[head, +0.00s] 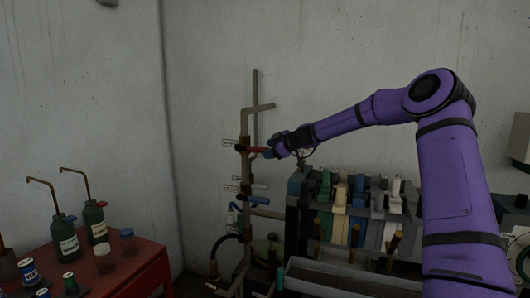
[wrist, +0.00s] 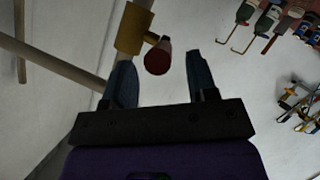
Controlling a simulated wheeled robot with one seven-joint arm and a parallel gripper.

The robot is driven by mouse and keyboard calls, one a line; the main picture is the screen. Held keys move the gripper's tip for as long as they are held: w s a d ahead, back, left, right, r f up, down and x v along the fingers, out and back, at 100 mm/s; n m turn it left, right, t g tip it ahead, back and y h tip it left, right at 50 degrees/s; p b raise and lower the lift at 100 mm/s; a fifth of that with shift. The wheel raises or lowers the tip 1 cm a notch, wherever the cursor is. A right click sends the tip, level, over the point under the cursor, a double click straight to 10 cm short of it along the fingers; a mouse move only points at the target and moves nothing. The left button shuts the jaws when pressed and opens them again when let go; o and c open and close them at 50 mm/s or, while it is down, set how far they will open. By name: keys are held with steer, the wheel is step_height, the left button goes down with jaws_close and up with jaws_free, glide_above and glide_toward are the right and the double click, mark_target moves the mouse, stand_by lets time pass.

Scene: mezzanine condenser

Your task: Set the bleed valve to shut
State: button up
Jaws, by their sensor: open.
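A valve with a red lever (head: 253,149) sits on the upright tan pipe (head: 245,122) at the wall in the head view. The lever points right, roughly level and across the pipe. A small label (head: 229,142) is beside it, too small to read surely. My gripper (head: 270,152) is at the lever's free end. In the wrist view my gripper (wrist: 160,64) is open, with the red lever end (wrist: 158,58) between the fingertips, nearer the left finger. I cannot tell whether it touches. The brass valve body (wrist: 133,28) is just beyond.
Lower on the pipe are more labels (head: 230,188) and a pale-blue lever (head: 258,200). A rack of coloured clamps (head: 340,205) stands right of the pipe, below my arm. A red cabinet (head: 140,270) with bottles (head: 94,222) is at the left.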

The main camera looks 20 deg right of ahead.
steer(key=v, duration=0.7)
steer(key=shift+s, duration=0.2)
steer(key=s+a+m+g+h, duration=0.2)
steer(key=s+a+g, duration=0.4)
steer(key=s+a, duration=1.15)
steer(key=s+d+m+h, duration=0.1)
steer(key=s+m, duration=0.4)
steer(key=s, duration=1.2)
steer(key=s+d+r+m+h, duration=0.1)
steer(key=s+m+h, duration=0.2)
steer(key=s, duration=1.3)
steer(key=shift+s+r+m+g, duration=0.3)
steer(key=shift+s+m, duration=0.05)
steer(key=shift+m, duration=1.15)
